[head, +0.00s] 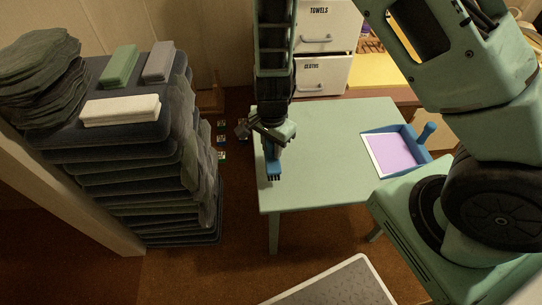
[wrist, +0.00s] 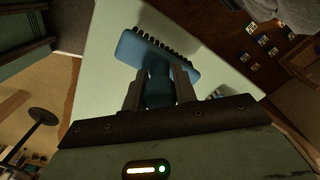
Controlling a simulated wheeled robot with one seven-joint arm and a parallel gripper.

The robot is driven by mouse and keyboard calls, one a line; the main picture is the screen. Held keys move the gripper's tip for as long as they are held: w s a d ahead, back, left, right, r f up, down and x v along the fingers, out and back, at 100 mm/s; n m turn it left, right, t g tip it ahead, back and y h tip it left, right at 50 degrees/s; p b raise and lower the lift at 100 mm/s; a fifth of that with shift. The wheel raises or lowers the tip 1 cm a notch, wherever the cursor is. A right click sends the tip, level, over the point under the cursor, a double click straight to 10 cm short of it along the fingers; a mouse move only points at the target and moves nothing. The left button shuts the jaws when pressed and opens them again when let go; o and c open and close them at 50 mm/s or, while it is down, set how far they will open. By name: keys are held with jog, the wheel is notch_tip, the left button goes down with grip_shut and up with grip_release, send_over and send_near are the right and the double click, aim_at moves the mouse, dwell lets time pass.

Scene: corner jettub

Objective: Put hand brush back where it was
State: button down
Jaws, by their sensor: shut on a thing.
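The hand brush (head: 273,170) is blue with dark bristles. It is at the left edge of the green table (head: 330,165) in the head view, and I cannot tell whether it touches the top. My gripper (head: 270,140) is shut on its handle. In the wrist view the brush (wrist: 155,53) sticks out past the two fingers of my gripper (wrist: 158,90), bristles facing away, with the green tabletop (wrist: 110,35) behind it. A blue dustpan (head: 410,150) with a pale violet inside lies at the table's right side.
A tall stack of dark folded towels (head: 130,165) stands left of the table, with soap-like blocks (head: 120,110) on top. White drawers (head: 322,75) labelled towels and cloths stand behind. Small coloured items (head: 221,139) lie on the brown floor between stack and table. The middle tabletop is clear.

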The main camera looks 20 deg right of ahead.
aim_at(272, 154)
jog(key=shift+f+b, duration=0.35)
jog(key=shift+f, duration=1.3)
jog(key=shift+f, duration=0.15)
jog(key=c, duration=1.1)
grip_release()
